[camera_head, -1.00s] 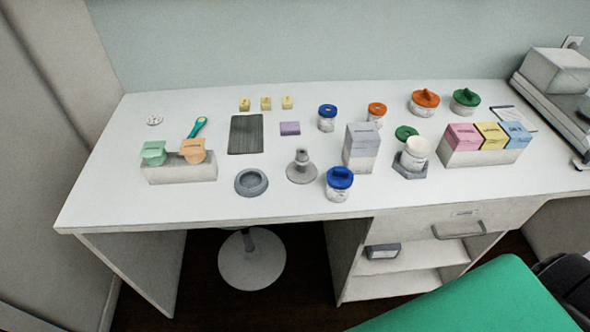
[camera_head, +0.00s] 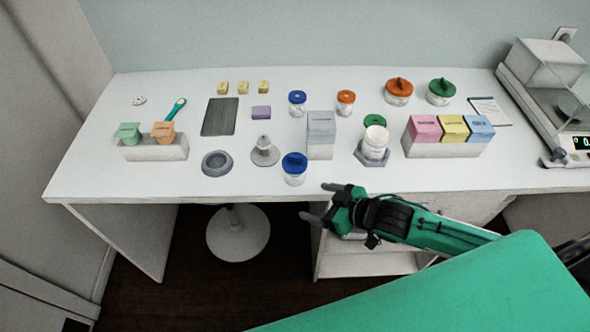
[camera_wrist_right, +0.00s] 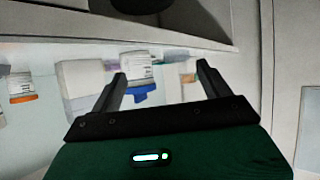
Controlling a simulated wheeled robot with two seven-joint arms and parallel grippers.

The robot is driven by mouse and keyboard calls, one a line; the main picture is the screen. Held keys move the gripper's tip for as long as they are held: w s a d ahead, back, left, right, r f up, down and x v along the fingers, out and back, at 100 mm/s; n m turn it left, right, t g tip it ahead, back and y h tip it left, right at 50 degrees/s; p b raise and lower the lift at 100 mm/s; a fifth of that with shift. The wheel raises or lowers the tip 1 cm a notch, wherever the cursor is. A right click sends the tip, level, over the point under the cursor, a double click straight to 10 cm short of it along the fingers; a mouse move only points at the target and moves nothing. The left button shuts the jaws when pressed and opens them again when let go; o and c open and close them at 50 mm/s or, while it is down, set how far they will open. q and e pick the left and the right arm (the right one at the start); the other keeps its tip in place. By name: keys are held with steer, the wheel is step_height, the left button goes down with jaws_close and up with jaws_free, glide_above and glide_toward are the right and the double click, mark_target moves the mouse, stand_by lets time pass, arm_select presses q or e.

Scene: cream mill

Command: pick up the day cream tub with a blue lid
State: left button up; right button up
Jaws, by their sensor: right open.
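Two white tubs with blue lids stand on the white table. The nearer one (camera_head: 294,170) is by the front edge and has a raised lid. The smaller one (camera_head: 297,104) is farther back. I cannot read which is day cream. My right gripper (camera_head: 314,201) is open and empty at the front edge, just right of and in front of the nearer tub, apart from it. In the wrist view, a tub with a blue lid (camera_wrist_right: 138,72) appears upside down between the open fingers of the right gripper (camera_wrist_right: 161,70), beyond their tips. My left gripper is not in view.
A tall grey box (camera_head: 321,136) stands behind and right of the nearer tub. A grey cone-shaped stand (camera_head: 264,153) and a grey ring dish (camera_head: 216,163) are to its left. A white jar (camera_head: 375,142) sits in a grey holder farther right. The table's front left is clear.

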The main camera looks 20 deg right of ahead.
steer(key=n+y, duration=0.1)
steer(key=y, duration=0.1)
glide_toward(304, 176)
steer(key=p+x, duration=0.1)
steer(key=x, duration=0.2)
steer(key=p+x, duration=0.1)
steer(key=x, duration=0.3)
steer(key=shift+w+a+f, duration=0.15)
steer(key=shift+f, duration=0.2)
steer(key=shift+w+a+p, duration=0.1)
steer(key=shift+w+p, duration=0.1)
steer(key=shift+p, duration=0.15)
steer(key=x, duration=0.1)
steer(key=p+x, duration=0.2)
steer(key=x, duration=0.1)
steer(key=shift+w+r, duration=0.15)
steer(key=shift+r, duration=0.15)
steer(key=shift+w+a+f, duration=0.25)
steer(key=c, duration=1.4)
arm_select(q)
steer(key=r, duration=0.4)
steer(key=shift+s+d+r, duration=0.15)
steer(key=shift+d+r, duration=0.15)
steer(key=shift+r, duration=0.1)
arm_select(e)
steer(key=shift+o, duration=0.2)
